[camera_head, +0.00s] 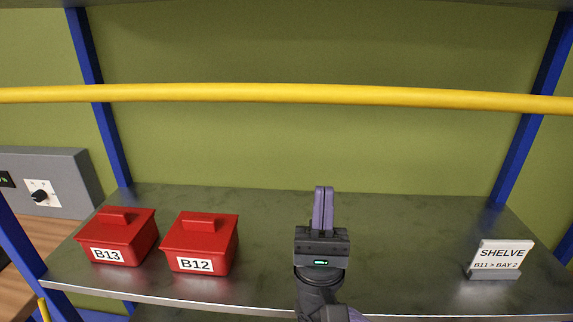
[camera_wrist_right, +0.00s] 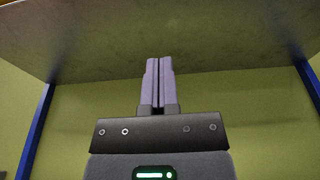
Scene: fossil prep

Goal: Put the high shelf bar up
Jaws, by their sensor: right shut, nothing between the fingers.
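The yellow shelf bar (camera_head: 330,95) runs across the whole width of the head view, in front of the shelf's opening and well above its board. My right gripper (camera_head: 323,190) is upright in the middle of the head view, below the bar, over the grey shelf board. Its purple fingers are closed together with nothing between them. In the right wrist view the shut fingers (camera_wrist_right: 158,64) point up toward the underside of an upper shelf board (camera_wrist_right: 220,30). The bar does not show in the right wrist view. My left gripper is in neither view.
Red lidded boxes B13 (camera_head: 131,240) and B12 (camera_head: 216,242) stand at the left of the shelf board (camera_head: 400,240). A sign reading SHELVE B11 > BAY 2 (camera_head: 503,257) stands at the right. Blue posts (camera_head: 97,100) flank the shelf. A grey panel with a knob (camera_head: 70,170) is at left.

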